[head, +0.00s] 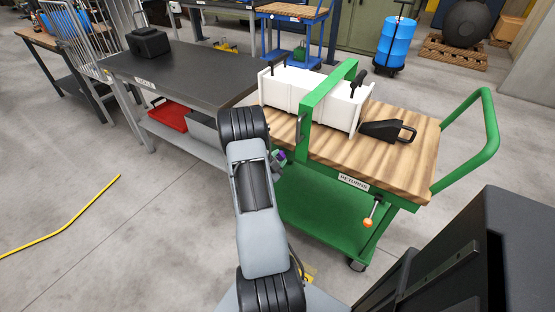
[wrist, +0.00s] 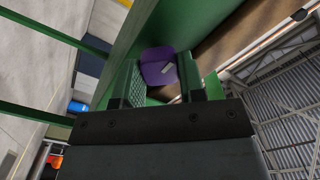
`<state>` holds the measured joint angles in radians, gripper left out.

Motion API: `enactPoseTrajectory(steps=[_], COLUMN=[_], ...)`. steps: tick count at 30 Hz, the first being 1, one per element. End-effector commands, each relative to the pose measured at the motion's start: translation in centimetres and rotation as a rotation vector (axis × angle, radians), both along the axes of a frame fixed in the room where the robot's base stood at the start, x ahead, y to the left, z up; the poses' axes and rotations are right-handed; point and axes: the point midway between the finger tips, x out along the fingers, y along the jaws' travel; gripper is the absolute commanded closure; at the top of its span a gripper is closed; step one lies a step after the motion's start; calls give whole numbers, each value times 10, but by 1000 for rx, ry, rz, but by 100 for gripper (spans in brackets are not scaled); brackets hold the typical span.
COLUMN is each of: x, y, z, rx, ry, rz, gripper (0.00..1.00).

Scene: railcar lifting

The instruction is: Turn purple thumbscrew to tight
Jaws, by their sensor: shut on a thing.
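The purple thumbscrew (wrist: 158,67) sits between the two fingers of my gripper (wrist: 160,86) in the wrist view, against a green surface. In the head view a bit of the purple thumbscrew (head: 282,156) shows at the left side of the green cart (head: 330,170), just right of my arm, which hides most of my gripper. I cannot tell from the mark how tight the screw is.
On the cart's wooden top (head: 345,160) stand a white divided box (head: 313,98) under a green hoop (head: 308,125), and a black object (head: 388,131). A dark workbench (head: 185,75) with a red tray (head: 167,116) below stands left.

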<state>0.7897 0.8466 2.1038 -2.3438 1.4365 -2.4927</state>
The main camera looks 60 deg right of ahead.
Motion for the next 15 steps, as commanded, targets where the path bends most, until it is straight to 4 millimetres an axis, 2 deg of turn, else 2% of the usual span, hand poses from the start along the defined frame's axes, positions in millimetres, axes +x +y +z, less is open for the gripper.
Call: enactPoseTrajectory(steps=[1, 6, 15], x=[0, 0, 0], y=[0, 0, 0], z=[0, 0, 0], rx=[0, 0, 0], ry=[0, 0, -61], rz=[0, 0, 0], gripper=[73, 87, 87])
